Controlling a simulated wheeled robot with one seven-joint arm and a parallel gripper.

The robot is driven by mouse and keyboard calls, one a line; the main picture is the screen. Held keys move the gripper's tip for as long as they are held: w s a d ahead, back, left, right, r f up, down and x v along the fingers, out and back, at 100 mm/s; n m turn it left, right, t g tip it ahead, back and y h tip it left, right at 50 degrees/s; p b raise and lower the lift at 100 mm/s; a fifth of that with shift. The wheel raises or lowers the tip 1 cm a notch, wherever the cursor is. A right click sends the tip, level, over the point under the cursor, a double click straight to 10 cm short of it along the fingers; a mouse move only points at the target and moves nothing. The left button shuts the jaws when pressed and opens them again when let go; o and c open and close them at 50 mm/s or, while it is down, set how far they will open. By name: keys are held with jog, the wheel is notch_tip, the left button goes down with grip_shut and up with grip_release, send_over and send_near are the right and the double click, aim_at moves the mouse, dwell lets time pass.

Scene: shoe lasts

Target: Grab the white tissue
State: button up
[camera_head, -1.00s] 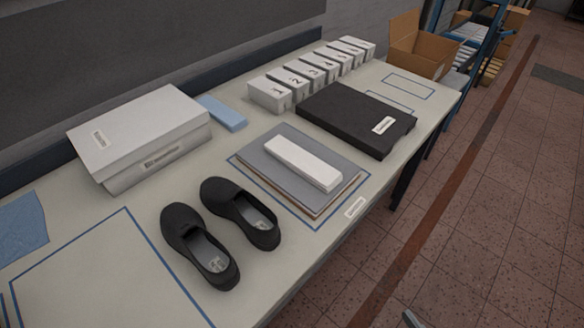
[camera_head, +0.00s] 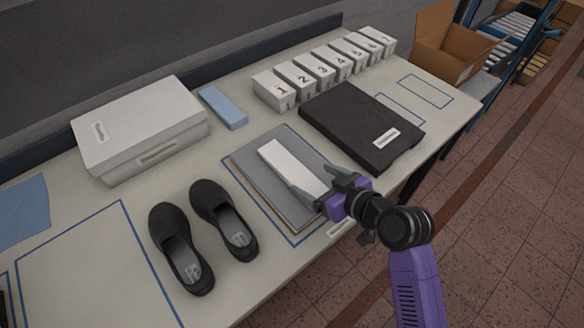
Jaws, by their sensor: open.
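The white tissue (camera_head: 286,163) is a flat, folded white strip lying on a grey pad or stack (camera_head: 256,172) in a blue-outlined area of the table. My gripper (camera_head: 315,185), on a purple and black arm, reaches in from the lower right. Its jaws are open at the near right end of the tissue. One finger appears beside or over that end, and the other is to its upper right. Whether the fingers touch the tissue cannot be told. The tissue's near end is partly hidden by the gripper.
A black flat case (camera_head: 350,115) lies behind the pad. Black shoes (camera_head: 225,220) stand to the left. A white box (camera_head: 140,130), a blue block (camera_head: 222,107) and numbered white boxes (camera_head: 297,82) line the back. The table's front left is mostly clear.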

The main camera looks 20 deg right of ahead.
aim_at(292, 170)
jog(key=shift+w+a, duration=0.2)
jog(key=shift+w, duration=0.35)
jog(key=shift+a+p+x, duration=0.1)
jog(key=shift+p+x, duration=0.35)
jog(key=shift+x, duration=1.3)
jog(key=shift+a+p+x, duration=0.15)
jog(key=shift+p+x, duration=0.3)
jog(key=shift+x, duration=1.35)
jog(key=shift+s+f, duration=0.15)
jog(key=shift+s, duration=0.1)
jog(key=shift+c, duration=0.4)
jog(key=c, duration=1.3)
